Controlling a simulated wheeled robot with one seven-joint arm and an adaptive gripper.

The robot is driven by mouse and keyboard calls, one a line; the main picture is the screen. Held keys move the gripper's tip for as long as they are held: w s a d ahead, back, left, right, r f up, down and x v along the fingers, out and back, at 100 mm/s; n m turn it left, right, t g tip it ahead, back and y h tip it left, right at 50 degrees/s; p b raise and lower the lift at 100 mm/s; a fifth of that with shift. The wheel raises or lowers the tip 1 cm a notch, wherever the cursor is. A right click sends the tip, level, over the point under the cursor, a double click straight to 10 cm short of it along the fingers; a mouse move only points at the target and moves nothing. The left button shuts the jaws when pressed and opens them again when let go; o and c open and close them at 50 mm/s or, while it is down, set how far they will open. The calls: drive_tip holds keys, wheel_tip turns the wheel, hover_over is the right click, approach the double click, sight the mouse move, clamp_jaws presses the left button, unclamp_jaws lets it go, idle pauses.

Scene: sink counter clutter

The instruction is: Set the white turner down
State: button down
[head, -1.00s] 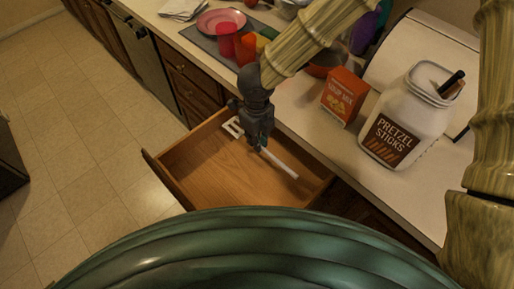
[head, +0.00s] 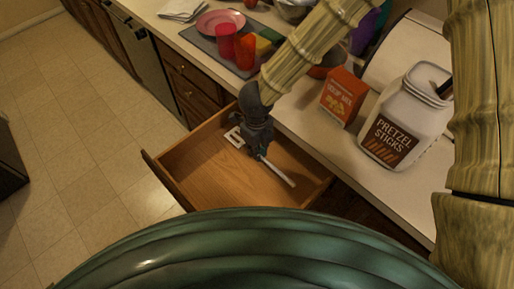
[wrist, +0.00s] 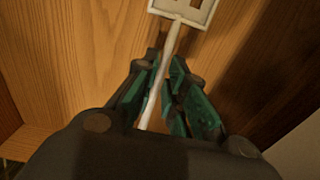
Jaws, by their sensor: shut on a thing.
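The white turner has a slotted head and a long pale handle; the handle (head: 279,173) shows in the head view and the head (wrist: 186,11) at the top of the wrist view. My gripper (head: 259,152) is shut on the handle, between the slotted head and the handle's end. It also shows in the wrist view (wrist: 165,85), with a finger on each side of the handle. The turner is low inside the open wooden drawer (head: 215,185). I cannot tell whether it touches the drawer floor.
The drawer is otherwise empty. On the counter beside it stand an orange soup mix box (head: 342,97) and a white pretzel sticks jar (head: 403,120). Red cups (head: 244,50) and a pink plate (head: 220,22) are farther back. Bare tiled floor lies at left.

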drive_tip(key=shift+f, duration=0.4)
drive_tip(key=c, duration=1.5)
unclamp_jaws()
wheel_tip(320, 180, up, 13)
drive_tip(key=shift+r, duration=0.15)
